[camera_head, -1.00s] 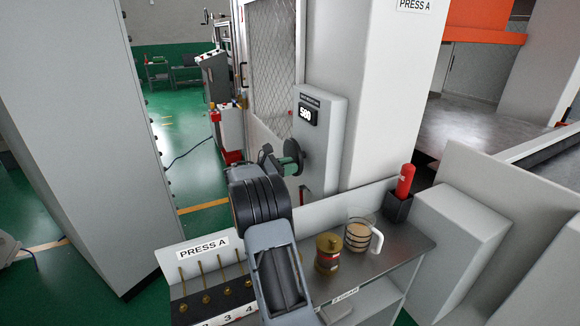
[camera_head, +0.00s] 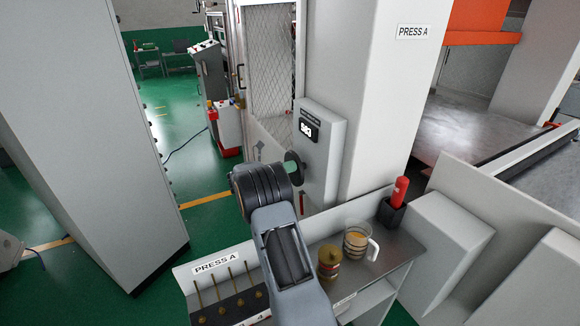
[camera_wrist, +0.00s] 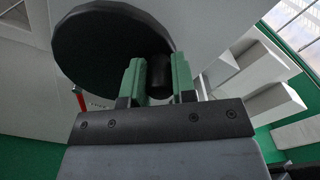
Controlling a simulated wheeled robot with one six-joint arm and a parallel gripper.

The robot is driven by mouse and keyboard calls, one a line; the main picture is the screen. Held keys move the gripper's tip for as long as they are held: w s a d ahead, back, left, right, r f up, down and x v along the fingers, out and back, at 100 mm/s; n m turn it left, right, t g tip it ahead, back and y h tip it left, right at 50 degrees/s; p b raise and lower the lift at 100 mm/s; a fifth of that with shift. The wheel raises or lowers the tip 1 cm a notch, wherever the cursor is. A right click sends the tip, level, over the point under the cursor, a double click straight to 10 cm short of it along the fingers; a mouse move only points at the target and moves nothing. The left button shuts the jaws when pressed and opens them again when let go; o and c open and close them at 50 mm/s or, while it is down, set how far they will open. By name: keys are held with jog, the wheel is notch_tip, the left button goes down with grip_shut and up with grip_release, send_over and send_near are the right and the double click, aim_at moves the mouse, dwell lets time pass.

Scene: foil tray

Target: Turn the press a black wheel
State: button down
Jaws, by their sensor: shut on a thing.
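The black wheel (camera_head: 299,177) is on the front of a grey control box (camera_head: 322,150) on press A. In the wrist view it is a large dark disc (camera_wrist: 105,48) at the upper left. A black knob (camera_wrist: 159,76) stands out near its lower right edge. My gripper (camera_head: 291,167) is at the wheel, and its green fingers (camera_wrist: 157,84) are shut on the knob, one on each side. In the head view my wrist hides part of the wheel and the knob.
Below is a shelf (camera_head: 378,262) with a brass-coloured pot (camera_head: 329,262), a glass mug (camera_head: 357,240) and a red item in a black holder (camera_head: 392,211). A rack labelled PRESS A (camera_head: 218,262) is at front left. A grey cabinet (camera_head: 90,130) stands left, with green floor between.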

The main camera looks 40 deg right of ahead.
jog(key=shift+w+d+r+n, duration=0.1)
jog(key=shift+w+r+n, duration=0.15)
jog(key=shift+n, duration=0.35)
jog(key=shift+w+r+n, duration=0.1)
jog(key=shift+w+n, duration=0.15)
jog(key=shift+n, duration=0.35)
jog(key=shift+w+d+r+n, duration=0.2)
jog(key=shift+w+n, duration=0.2)
jog(key=shift+n, duration=0.7)
jog(key=c, duration=0.9)
grip_release()
jog(key=shift+w+a, duration=0.1)
jog(key=shift+a, duration=0.05)
jog(key=b+v, duration=0.4)
jog(key=v, duration=0.9)
jog(key=shift+a+f, duration=0.1)
jog(key=shift+a, duration=0.2)
